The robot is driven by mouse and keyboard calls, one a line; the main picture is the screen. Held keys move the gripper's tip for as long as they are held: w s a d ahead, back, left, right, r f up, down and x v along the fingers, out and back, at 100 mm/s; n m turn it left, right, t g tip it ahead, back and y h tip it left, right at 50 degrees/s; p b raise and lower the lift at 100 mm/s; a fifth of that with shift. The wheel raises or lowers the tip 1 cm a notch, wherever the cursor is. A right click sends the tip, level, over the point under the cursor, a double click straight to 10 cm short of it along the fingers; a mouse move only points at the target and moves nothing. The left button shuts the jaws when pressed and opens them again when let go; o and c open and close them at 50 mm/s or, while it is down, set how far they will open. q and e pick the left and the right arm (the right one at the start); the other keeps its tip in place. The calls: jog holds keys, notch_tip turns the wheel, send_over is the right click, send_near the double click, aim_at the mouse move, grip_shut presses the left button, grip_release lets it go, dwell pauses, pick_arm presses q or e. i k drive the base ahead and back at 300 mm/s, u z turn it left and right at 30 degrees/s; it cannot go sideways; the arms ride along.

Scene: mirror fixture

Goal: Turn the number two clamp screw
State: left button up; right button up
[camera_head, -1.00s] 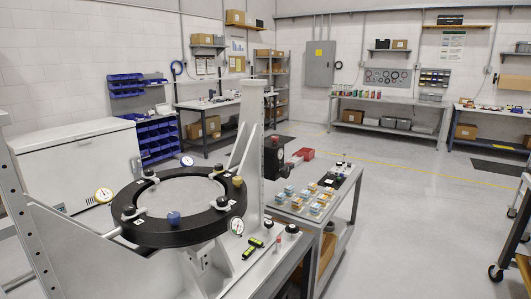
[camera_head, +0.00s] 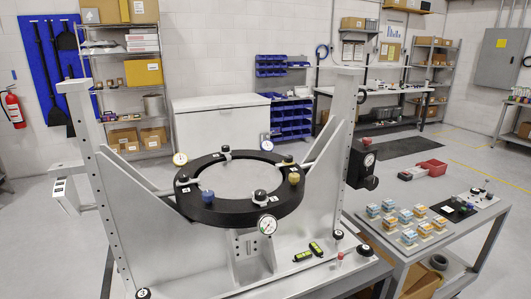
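The mirror fixture stands in the middle of the view, with a black ring (camera_head: 240,216) held level between two grey uprights. Clamps with knobs sit around the ring: a blue knob (camera_head: 207,197) at front left, a black knob (camera_head: 260,196) at front, a yellow knob (camera_head: 293,178) at right, and black knobs at left (camera_head: 183,179) and back (camera_head: 226,150). Small white labels lie by some clamps, but their numbers are too small to read, so I cannot tell which is number two. Neither of my grippers is in view.
Dial gauges (camera_head: 268,224) stand around the ring. Two green-and-black levels (camera_head: 304,256) lie on the fixture's base. A white chest (camera_head: 221,120) stands behind.

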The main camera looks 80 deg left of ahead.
aim_at(288, 158)
jog(key=u, duration=0.95)
jog(key=i, duration=1.8)
jog(key=u, duration=3.95)
